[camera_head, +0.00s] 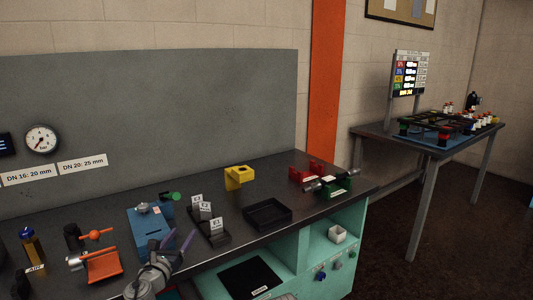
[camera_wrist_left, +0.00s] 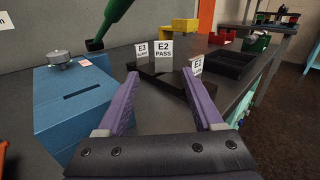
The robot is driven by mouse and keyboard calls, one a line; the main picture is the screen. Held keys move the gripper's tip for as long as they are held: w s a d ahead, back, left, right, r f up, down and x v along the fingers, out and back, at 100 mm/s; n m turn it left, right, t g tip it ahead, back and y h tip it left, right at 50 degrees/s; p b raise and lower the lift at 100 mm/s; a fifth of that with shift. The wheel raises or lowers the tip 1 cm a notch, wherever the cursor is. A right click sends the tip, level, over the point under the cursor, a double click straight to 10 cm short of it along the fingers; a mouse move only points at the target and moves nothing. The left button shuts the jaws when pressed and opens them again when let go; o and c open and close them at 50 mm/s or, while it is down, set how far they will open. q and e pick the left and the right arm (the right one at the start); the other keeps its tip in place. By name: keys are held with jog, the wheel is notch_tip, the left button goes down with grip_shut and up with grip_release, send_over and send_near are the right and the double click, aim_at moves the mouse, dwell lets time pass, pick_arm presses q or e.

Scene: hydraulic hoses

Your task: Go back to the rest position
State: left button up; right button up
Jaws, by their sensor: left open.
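My left gripper (camera_head: 182,233) is over the front of the dark workbench (camera_head: 232,240), beside the blue box (camera_head: 150,227). Its two purple fingers are apart with nothing between them; they also show in the left wrist view (camera_wrist_left: 160,80). My right gripper does not show.
An orange holder (camera_head: 103,264) and a dark cylinder (camera_head: 73,236) stand left of the gripper. A yellow block (camera_head: 239,176), an empty black tray (camera_head: 268,214) and red (camera_head: 300,174) and green (camera_head: 338,188) supports are to the right. A second table (camera_head: 400,144) stands farther right.

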pick_arm(q)
jog(key=s+d+f+n+g+y+p, duration=0.2)
jog(key=s+d+n+g+p, duration=0.5)
jog(key=s+n, duration=0.5)
jog(key=s+d+f+n+g+y+p, duration=0.2)
jog(key=s+d+n+g+p, duration=0.6)
jog(key=n, duration=1.3)
jog(key=s+d+f+g, duration=0.2)
jog(key=s+d+g, duration=0.1)
jog(key=s+d, duration=0.1)
jog(key=shift+s+d+f, duration=0.15)
jog(key=shift+s+f, duration=0.05)
jog(key=shift+s, duration=0.25)
